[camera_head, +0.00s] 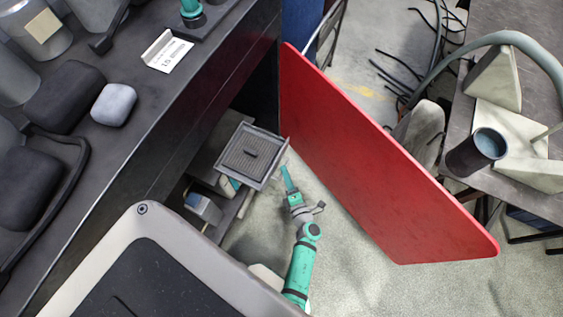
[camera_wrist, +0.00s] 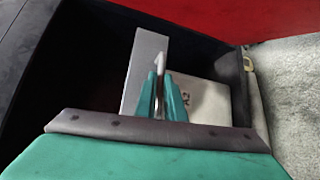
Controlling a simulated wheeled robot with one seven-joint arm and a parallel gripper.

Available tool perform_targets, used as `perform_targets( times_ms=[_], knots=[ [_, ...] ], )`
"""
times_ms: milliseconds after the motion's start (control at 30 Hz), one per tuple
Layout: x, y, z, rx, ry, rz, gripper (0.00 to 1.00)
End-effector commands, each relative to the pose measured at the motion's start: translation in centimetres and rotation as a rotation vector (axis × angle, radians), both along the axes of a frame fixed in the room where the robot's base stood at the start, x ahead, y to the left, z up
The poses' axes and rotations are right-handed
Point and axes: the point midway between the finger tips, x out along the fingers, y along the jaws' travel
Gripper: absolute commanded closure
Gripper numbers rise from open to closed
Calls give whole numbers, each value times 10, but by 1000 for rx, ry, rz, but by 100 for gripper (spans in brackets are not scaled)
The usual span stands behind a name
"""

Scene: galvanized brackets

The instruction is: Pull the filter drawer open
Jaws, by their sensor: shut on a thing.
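The filter drawer (camera_head: 249,153) is a grey tray with a ribbed filter in its top, in the head view. It juts out of the dark cabinet opening, with its front edge facing the red door. My teal gripper (camera_head: 285,171) is at this front edge. In the wrist view my fingers (camera_wrist: 160,98) are shut on a thin, pale upright handle (camera_wrist: 159,65). The fingers hide the handle's lower part. How far the drawer is out is hard to tell.
The red door (camera_head: 375,165) stands wide open to the right of my arm. A small pale box (camera_head: 203,208) is on a lower shelf. The dark bench top (camera_head: 160,100) holds several objects. A cluttered table with a dark cup (camera_head: 476,152) stands at right. Bare floor lies below the door.

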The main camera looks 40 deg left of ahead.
Motion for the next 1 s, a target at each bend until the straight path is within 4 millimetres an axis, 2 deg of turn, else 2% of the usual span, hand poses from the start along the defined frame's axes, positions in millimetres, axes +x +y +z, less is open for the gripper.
perform_targets(
  times_ms=[267,667,700,767,1000],
  knots=[
    [0,-18,-1,0,2,14,100],
    [0,-20,-1,0,2,15,100],
    [0,-20,-1,0,2,15,88],
    [0,-20,-1,0,2,15,74],
    [1,-21,0,1,1,12,72]
  ],
)
